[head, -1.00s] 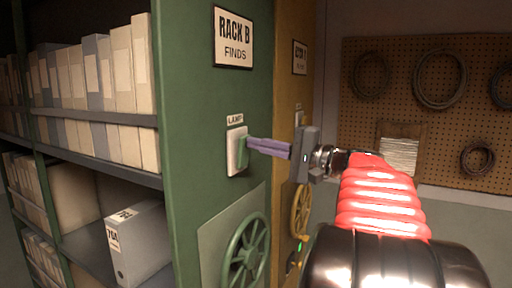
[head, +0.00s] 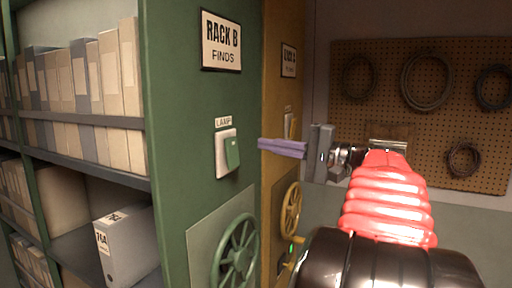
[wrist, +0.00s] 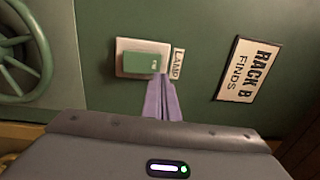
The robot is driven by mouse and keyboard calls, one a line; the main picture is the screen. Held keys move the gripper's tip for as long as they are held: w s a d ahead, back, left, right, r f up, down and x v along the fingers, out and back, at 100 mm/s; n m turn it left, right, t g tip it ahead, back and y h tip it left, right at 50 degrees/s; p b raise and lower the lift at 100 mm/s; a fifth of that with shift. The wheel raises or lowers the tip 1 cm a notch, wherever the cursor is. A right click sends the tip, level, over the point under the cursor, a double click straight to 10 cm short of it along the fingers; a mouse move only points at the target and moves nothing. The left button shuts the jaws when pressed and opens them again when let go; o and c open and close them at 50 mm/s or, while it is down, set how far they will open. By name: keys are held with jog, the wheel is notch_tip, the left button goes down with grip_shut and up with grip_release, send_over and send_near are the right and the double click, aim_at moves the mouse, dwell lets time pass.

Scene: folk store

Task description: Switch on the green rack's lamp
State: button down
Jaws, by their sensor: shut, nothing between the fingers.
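The green rack (head: 175,105) has a sign reading RACK B FINDS (head: 221,42). Below it, under a LAMP label (head: 223,122), is a switch with a white plate (head: 220,160) and a green rocker (head: 232,153). My gripper (head: 262,144), with purple fingers, is shut and empty. Its tips are just right of the switch in the head view, apart from it. In the wrist view the fingers (wrist: 162,98) point toward the rocker (wrist: 146,62) and overlap its lower right corner. I cannot tell which way the rocker is tipped. No lit lamp shows.
A green handwheel (head: 236,255) sits below the switch. A yellow rack (head: 283,150) with its own wheel (head: 291,210) stands just behind. Shelves with box files (head: 95,75) are at left. A pegboard with cables (head: 425,85) hangs on the right wall.

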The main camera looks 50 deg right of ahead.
jog(key=r+v, duration=0.1)
jog(key=v, duration=0.5)
jog(key=shift+s+r, duration=0.2)
jog(key=shift+s, duration=0.2)
